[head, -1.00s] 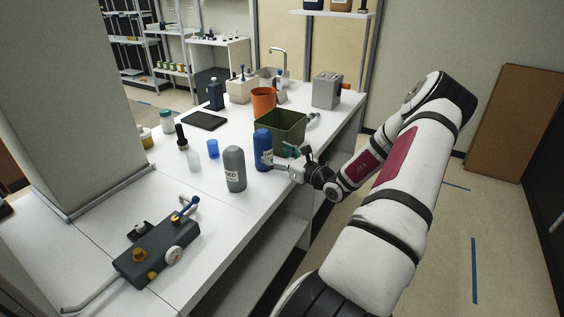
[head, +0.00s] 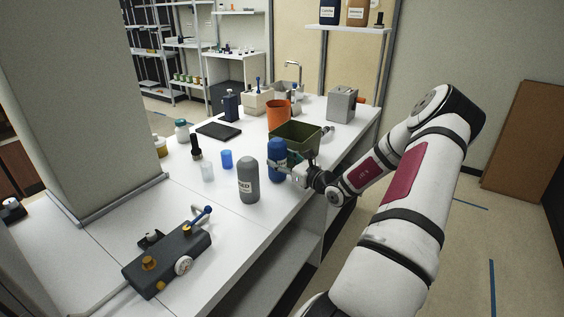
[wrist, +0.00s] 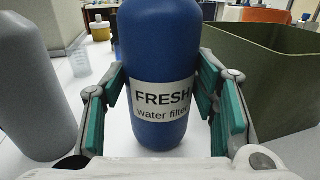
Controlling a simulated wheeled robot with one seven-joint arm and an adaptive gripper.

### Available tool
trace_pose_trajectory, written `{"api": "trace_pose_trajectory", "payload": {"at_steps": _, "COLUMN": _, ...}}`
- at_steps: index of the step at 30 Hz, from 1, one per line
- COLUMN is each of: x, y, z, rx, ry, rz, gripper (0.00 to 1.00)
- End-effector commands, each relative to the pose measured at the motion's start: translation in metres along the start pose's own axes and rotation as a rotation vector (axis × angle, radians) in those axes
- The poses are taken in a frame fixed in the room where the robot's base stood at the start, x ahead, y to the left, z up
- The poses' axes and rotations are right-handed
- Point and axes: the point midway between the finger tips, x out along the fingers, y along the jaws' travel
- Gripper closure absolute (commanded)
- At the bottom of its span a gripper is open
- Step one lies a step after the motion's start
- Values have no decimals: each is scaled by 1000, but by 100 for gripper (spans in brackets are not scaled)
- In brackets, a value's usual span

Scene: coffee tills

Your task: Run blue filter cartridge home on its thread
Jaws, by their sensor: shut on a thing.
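The blue filter cartridge (head: 277,160) stands upright at the table's right edge; in the wrist view the blue cartridge (wrist: 160,50) carries a white label reading "FRESH water filter". My gripper (head: 285,170) has its teal-padded fingers on both sides of it, shut on it; the wrist view shows the fingers (wrist: 158,105) too. The cartridge's underside appears at or near the table top; I cannot tell if it is lifted. The dark manifold block (head: 168,257) with brass fittings, a round gauge and a blue-handled lever lies at the near left of the table.
A grey cartridge (head: 248,180) stands close left of the blue one. A green bin (head: 312,142) sits just behind and right. A clear cup (head: 207,172), blue cup (head: 227,159) and dark bottle (head: 196,147) stand further left. The table (head: 225,222) is clear between the grey cartridge and manifold.

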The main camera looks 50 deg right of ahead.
Motion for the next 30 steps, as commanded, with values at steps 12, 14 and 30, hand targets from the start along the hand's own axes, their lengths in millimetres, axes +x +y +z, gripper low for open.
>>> {"api": "trace_pose_trajectory", "payload": {"at_steps": 12, "x": -1, "y": 0, "z": 21, "rx": -1, "ry": -2, "rz": 0, "gripper": 77}}
{"api": "trace_pose_trajectory", "payload": {"at_steps": 14, "x": 0, "y": 0, "z": 24, "rx": -1, "ry": -2, "rz": 0, "gripper": 77}}
{"api": "trace_pose_trajectory", "payload": {"at_steps": 30, "x": 0, "y": 0, "z": 48, "rx": -1, "ry": -2, "rz": 0, "gripper": 77}}
